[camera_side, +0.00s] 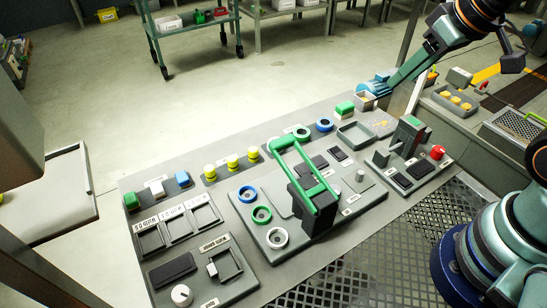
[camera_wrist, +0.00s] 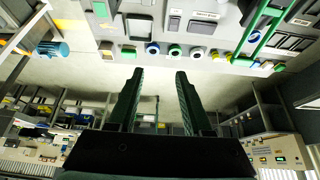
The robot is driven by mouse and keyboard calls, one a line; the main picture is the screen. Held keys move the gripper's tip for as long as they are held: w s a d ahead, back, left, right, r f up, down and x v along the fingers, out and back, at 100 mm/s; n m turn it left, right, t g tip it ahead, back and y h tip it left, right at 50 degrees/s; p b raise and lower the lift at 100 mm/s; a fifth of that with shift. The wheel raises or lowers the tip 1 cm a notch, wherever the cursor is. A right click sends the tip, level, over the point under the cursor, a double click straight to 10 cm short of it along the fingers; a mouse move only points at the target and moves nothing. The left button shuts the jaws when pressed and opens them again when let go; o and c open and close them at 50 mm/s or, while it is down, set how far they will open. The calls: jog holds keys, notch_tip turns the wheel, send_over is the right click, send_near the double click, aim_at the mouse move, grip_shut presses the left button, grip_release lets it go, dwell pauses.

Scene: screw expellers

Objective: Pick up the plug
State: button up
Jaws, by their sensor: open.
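My gripper (camera_side: 393,82) is in the upper right of the side view, above the back right end of the console. Its two green fingers (camera_wrist: 159,71) stand apart with nothing between them in the wrist view. I cannot tell for certain which thing is the plug. A blue rounded piece (camera_side: 375,87) lies near the fingertips in the side view, and a blue piece (camera_wrist: 52,48) shows at the left of the wrist view, well clear of the fingers.
The grey console (camera_side: 150,187) carries several coloured rings, yellow-topped buttons (camera_side: 232,161) and a raised green handle (camera_side: 290,157). A lever unit (camera_side: 408,135) and a red button (camera_side: 438,152) stand at its right. A perforated dark plate (camera_side: 400,255) lies in front.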

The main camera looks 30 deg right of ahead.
jog(key=shift+o, duration=0.3)
jog(key=shift+o, duration=1)
jog(key=m+g, duration=0.6)
jog(key=m, duration=1.5)
send_over(232, 158)
jog(key=f, duration=1.8)
jog(key=shift+s+f, duration=0.15)
jog(key=shift+s, duration=0.1)
jog(key=shift+n, duration=0.3)
jog(key=shift+w+f, duration=0.15)
jog(key=shift+f, duration=1.45)
jog(key=shift+w+f, duration=0.1)
jog(key=shift+f, duration=1.5)
